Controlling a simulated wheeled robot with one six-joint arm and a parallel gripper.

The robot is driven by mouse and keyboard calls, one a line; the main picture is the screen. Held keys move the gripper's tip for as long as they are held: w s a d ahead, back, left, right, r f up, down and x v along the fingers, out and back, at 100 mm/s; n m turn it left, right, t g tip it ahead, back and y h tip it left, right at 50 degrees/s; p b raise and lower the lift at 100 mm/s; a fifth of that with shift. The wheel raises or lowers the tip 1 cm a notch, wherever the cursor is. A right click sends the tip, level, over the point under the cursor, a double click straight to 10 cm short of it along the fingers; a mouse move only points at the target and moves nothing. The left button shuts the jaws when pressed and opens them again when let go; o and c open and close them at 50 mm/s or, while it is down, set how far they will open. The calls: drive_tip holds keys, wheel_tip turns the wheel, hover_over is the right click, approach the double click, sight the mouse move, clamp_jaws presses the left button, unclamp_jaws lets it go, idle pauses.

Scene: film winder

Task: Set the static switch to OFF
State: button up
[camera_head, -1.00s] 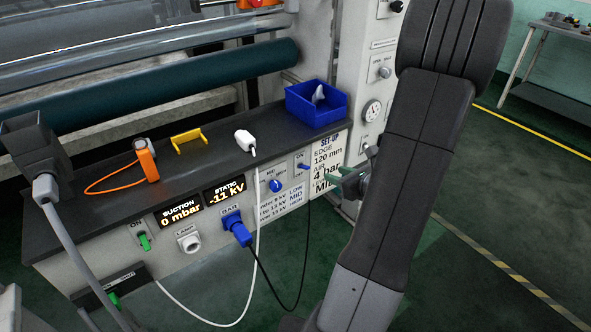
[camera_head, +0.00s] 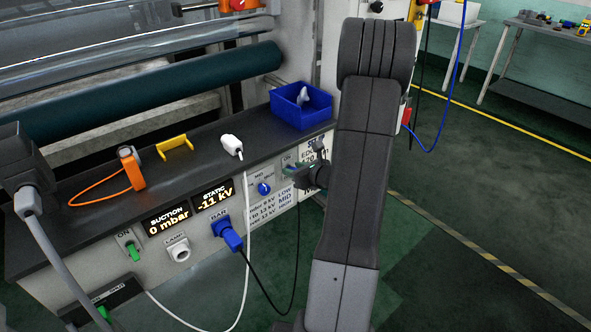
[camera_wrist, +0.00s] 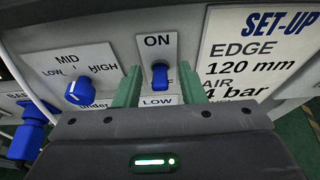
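The static switch is a small blue lever (camera_wrist: 160,77) on a pale plate marked ON at the top, in the wrist view. Part of a lower label shows behind the lever; I cannot tell for sure which way it is set. My gripper (camera_wrist: 161,88) is open, with one green finger on each side of the lever and a gap on both sides. In the head view my gripper (camera_head: 291,171) is at the right end of the panel and hides the lever. The static display (camera_head: 213,196) reads -11 kV.
A blue rotary knob (camera_wrist: 78,92) marked LOW, MID, HIGH is left of the switch. A SET-UP sign (camera_wrist: 255,60) is on the right. A blue bin (camera_head: 301,105), white plug (camera_head: 232,145) and yellow bracket (camera_head: 174,146) lie on the ledge. Cables hang in front of the panel.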

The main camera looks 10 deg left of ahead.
drive_tip(key=shift+c, duration=0.5)
clamp_jaws()
drive_tip(key=shift+f+b, duration=0.25)
drive_tip(key=shift+b, duration=0.6)
drive_tip(key=f+y+b, duration=0.1)
drive_tip(key=b, duration=0.3)
drive_tip(key=shift+d+t, duration=0.15)
drive_tip(key=shift+t, duration=0.25)
wheel_tip(320, 180, down, 2)
drive_tip(key=t+y+b, duration=0.5)
drive_tip(key=y+b, duration=0.1)
drive_tip(key=b, duration=1.3)
drive_tip(key=shift+s+f+b, duration=0.1)
drive_tip(key=shift+b, duration=0.2)
drive_tip(key=shift+y, duration=0.4)
